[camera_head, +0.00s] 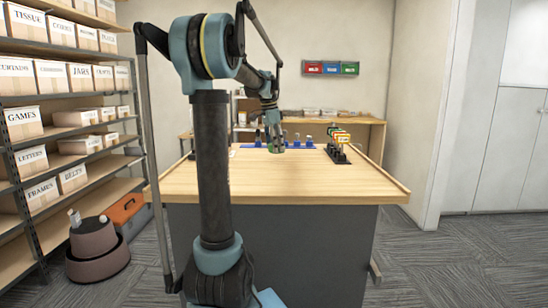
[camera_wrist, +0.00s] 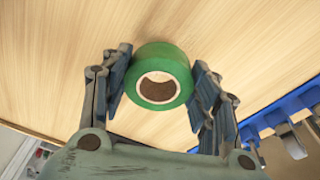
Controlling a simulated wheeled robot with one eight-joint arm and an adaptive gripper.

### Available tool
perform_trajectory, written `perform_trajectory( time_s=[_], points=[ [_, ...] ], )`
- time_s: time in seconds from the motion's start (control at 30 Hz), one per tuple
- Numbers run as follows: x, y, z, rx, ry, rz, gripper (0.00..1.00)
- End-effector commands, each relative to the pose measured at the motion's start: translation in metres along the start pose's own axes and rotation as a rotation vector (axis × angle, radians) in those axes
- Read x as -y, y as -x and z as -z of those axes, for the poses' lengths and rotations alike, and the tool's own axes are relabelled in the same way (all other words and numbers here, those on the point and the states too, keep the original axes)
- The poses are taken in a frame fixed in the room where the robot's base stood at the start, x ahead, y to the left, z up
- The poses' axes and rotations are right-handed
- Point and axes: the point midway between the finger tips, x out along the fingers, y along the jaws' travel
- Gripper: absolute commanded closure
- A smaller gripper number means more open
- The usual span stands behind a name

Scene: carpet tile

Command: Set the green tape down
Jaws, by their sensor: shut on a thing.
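The green tape (camera_wrist: 186,68) is a short roll with a pale cardboard core, seen in the wrist view between the two fingers of my gripper (camera_wrist: 160,85). Both fingers press on its sides, and bare wooden tabletop shows beyond it. In the head view my gripper (camera_head: 275,140) is over the far part of the wooden table (camera_head: 280,185), and a sliver of the green tape (camera_head: 269,148) shows beside it. Whether the tape touches the tabletop or is held just above it, I cannot tell.
A blue rack (camera_wrist: 290,105) with tools is close to the right of my gripper in the wrist view. A black stand (camera_head: 338,156) with coloured items is on the table's right. The table's front half is clear. Shelves of boxes (camera_head: 60,110) line the left wall.

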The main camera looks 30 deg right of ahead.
Motion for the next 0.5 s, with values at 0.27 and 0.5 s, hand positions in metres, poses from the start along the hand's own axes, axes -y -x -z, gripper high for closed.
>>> perform_trajectory(
  time_s=[0.27, 0.5],
  points=[
    [0.001, -0.027, -0.004, 0.0, 0.0, 0.0, 0.69],
    [0.0, -0.042, -0.007, 0.001, 0.0, 0.0, 0.69]
  ],
)
